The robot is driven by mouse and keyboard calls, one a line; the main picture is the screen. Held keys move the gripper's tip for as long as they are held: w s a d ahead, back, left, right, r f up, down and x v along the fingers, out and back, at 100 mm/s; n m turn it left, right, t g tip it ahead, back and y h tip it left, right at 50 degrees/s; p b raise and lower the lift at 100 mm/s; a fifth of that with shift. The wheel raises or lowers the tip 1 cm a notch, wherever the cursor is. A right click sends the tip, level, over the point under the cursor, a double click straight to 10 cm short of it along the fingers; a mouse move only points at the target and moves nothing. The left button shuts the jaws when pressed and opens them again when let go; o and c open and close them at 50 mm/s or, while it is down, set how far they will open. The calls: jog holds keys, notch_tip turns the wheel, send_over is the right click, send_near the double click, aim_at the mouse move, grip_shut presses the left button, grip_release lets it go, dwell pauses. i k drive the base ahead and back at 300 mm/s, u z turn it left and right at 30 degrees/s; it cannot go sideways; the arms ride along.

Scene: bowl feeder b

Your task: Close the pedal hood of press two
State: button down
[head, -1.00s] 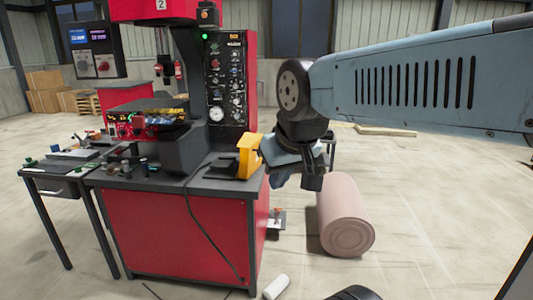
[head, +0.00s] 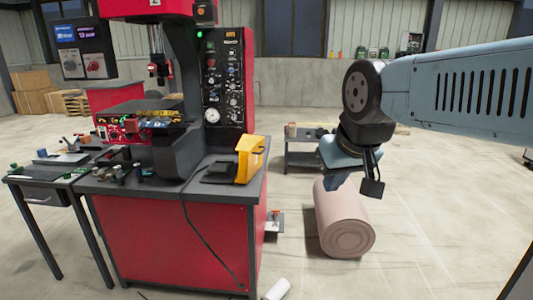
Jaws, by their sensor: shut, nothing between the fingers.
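The press (head: 228,85) is red and black, on a red cabinet with a dark top; its number is cut off at the top of the head view. The foot pedal has a black base (head: 218,172) and a yellow hood (head: 249,159), near the right edge of that top. The hood stands up beside the black base, which shows uncovered on its left side; I cannot tell the exact hood angle. My gripper (head: 371,188) points down, shut and empty, to the right of the pedal and well apart from it.
A pink cylinder (head: 343,222) lies on the floor below my gripper. A low dark bench (head: 300,158) stands behind it. A side table (head: 45,178) with tools adjoins at left. A cable (head: 188,222) hangs down the cabinet front.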

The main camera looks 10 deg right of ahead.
aim_at(251, 148)
jog(key=z, duration=0.1)
jog(key=i, duration=1)
jog(key=u, duration=0.1)
